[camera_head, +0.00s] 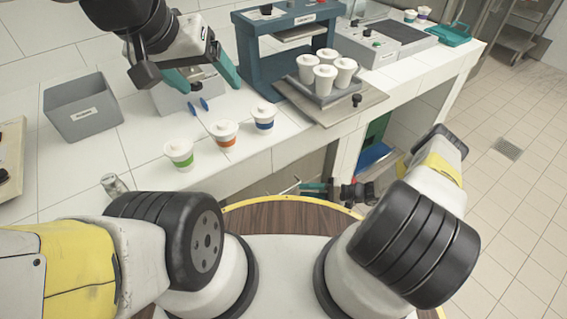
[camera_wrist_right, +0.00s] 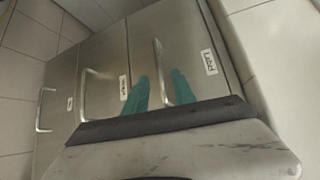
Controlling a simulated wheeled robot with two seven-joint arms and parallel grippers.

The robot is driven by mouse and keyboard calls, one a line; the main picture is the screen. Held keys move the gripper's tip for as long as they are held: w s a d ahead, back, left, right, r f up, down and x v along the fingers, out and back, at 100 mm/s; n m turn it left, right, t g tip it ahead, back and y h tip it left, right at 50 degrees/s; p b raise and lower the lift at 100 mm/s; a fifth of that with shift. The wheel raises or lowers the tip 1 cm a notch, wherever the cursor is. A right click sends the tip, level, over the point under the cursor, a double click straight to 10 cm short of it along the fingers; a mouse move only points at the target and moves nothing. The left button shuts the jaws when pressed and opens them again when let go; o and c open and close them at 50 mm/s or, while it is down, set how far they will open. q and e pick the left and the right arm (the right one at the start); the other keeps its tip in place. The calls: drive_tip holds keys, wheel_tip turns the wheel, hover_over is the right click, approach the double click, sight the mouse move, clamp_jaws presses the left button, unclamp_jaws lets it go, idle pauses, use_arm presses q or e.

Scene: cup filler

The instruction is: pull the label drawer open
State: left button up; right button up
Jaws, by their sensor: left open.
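In the right wrist view, several steel drawer fronts carry bar handles and small white labels. The front nearest my fingers has a label (camera_wrist_right: 209,62) that seems to read "LABEL", and an upright bar handle (camera_wrist_right: 157,52). My right gripper (camera_wrist_right: 160,88) has its teal fingers on either side of this handle, with a gap between them. The drawer looks closed. In the head view my right gripper (camera_head: 312,187) is low beside the counter, small and partly hidden. My left gripper (camera_head: 204,77) is open above the counter, over a light grey box (camera_head: 172,101).
Three cups with green (camera_head: 180,154), orange (camera_head: 224,135) and blue (camera_head: 264,117) bands stand near the counter's front edge. A blue-grey press (camera_head: 257,52) and a tray (camera_head: 310,89) of white cups are behind. A grey bin (camera_head: 84,108) stands left. Floor is free at right.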

sight(289, 190)
drive_tip(key=a, duration=0.2)
drive_tip(key=a+f, duration=0.1)
drive_tip(key=a, duration=0.2)
drive_tip(key=w+a, duration=0.1)
drive_tip(key=a, duration=0.1)
drive_tip(key=shift+a+f, duration=0.15)
drive_tip(key=shift+a, duration=0.2)
clamp_jaws()
idle(1.1)
